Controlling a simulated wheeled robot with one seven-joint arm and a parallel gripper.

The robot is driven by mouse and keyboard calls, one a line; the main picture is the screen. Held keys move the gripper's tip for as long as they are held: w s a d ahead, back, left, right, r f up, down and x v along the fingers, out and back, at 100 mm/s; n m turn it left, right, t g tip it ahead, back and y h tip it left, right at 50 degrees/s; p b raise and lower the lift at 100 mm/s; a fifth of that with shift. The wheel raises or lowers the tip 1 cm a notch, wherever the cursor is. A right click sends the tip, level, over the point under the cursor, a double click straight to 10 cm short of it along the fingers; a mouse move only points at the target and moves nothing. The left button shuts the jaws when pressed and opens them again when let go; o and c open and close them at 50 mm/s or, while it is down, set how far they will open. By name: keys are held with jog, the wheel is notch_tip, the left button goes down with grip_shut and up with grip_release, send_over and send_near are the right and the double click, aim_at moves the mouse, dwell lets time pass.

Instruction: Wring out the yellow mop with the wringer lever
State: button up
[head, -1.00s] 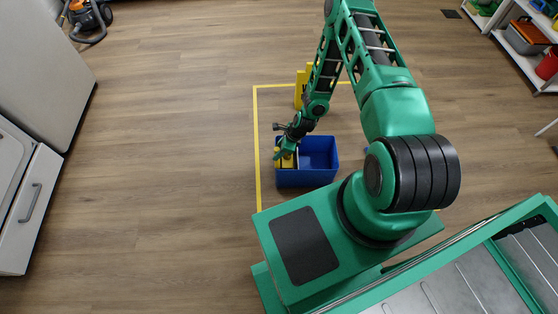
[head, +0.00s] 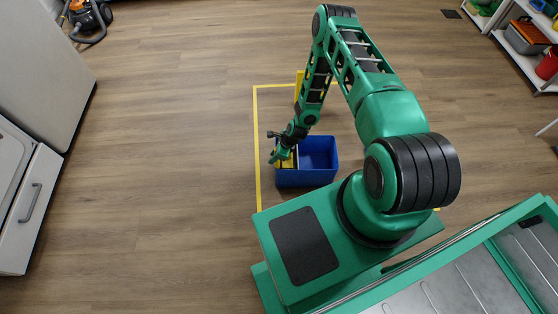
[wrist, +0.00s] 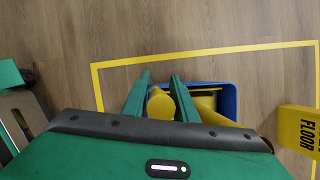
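A blue bucket (head: 308,180) stands on the floor inside a yellow outline. Yellow parts (head: 288,162) show in its left compartment; the right one looks empty. My gripper (head: 273,158) is low at the bucket's left side. In the wrist view, my gripper (wrist: 160,76) has its two green fingers apart, with a rounded yellow piece (wrist: 160,104) seen between them. Contact with it cannot be told. More yellow (wrist: 209,113) lies inside the blue rim (wrist: 231,100). I cannot tell which yellow part is the mop and which the lever. My gripper's body hides the near part of the bucket.
A yellow floor sign (wrist: 298,128) stands beside the bucket, mostly hidden by my arm in the head view. Shelves (head: 520,58) are at the upper right, a white cabinet (head: 25,200) at the left. The floor left of the outline is clear.

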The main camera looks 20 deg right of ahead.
jog(key=c, duration=0.4)
jog(key=shift+o, duration=0.2)
jog(key=shift+w+a+f+g+h, duration=0.2)
jog(key=shift+w+a+g+h, duration=0.05)
jog(key=shift+a+h, duration=0.35)
jog(key=shift+w+a+f+g+h, duration=0.3)
jog(key=shift+a+h, duration=0.15)
jog(key=shift+h, duration=0.2)
jog(key=shift+w+a+f+g+h, duration=0.15)
jog(key=shift+w+a+g+h, duration=0.1)
jog(key=shift+a+h, duration=0.35)
jog(key=shift+s, duration=0.1)
jog(key=shift+d, duration=0.1)
jog(key=d+y, duration=0.1)
jog(key=s+d+r+t+y, duration=0.1)
jog(key=d+y, duration=0.1)
jog(key=shift+s+r, duration=0.1)
jog(key=shift+s, duration=0.05)
jog(key=o, duration=1.8)
jog(key=shift+o, duration=0.2)
